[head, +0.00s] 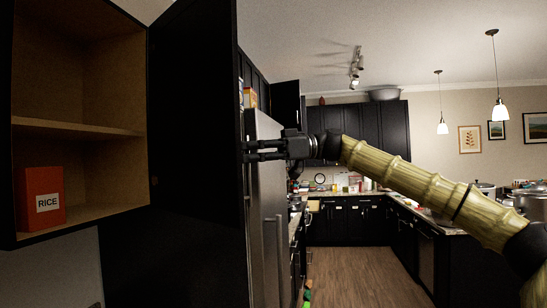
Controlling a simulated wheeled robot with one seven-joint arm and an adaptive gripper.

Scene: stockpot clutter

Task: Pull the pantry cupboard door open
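The black pantry cupboard door (192,150) stands swung wide open in the head view, hinged beside the wooden cupboard interior (85,90). Its plain inner face is toward me. My gripper (247,151) reaches in from the right, at the door's free edge. Its two dark fingers point left at the door, with a narrow gap between them. The fingertips meet the edge of the door, and the handle on its outer side is mostly hidden. I cannot tell whether the fingers are closed on it.
An orange-red rice box (40,198) sits on the cupboard's lower shelf; the upper shelf (75,126) looks empty. A steel fridge (266,215) stands just behind the door and gripper. A cluttered counter (430,222) is at right.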

